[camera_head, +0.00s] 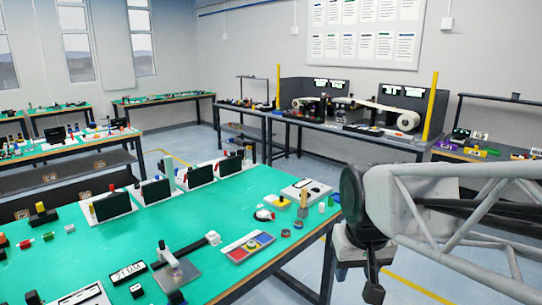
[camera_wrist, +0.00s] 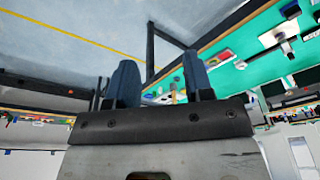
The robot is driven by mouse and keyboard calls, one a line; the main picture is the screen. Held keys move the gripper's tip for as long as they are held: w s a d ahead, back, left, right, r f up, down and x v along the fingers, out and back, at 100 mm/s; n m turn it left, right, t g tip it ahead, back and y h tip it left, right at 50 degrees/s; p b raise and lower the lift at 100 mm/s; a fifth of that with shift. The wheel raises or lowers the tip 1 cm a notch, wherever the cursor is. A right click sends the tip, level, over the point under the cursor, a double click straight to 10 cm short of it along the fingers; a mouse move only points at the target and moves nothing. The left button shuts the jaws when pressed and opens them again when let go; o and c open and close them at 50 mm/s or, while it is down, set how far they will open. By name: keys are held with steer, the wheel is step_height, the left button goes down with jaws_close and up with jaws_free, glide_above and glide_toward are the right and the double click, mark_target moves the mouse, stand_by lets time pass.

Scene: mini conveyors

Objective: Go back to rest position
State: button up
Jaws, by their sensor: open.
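My gripper (camera_wrist: 160,78) shows in the wrist view as two blue fingers standing apart, with nothing held between them. In the head view my gripper (camera_head: 372,287) hangs at the lower right, beyond the right edge of the green table (camera_head: 340,206) and apart from it. Only one dark finger shows clearly there. My arm comes in from the right edge of the picture. The wrist view is tilted, with the floor at the upper left and the green tabletop at the upper right.
The green table carries several black screens (camera_head: 157,192), a red, yellow and blue tray (camera_head: 247,247) and a metal plate with a small fixture (camera_head: 175,272). A bench with rollers (camera_head: 360,133) stands at the back. Open floor (camera_head: 400,287) lies right of the table.

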steer(key=s+d+f, duration=0.3)
steer(key=s, duration=0.5)
steer(key=shift+s+m, duration=0.3)
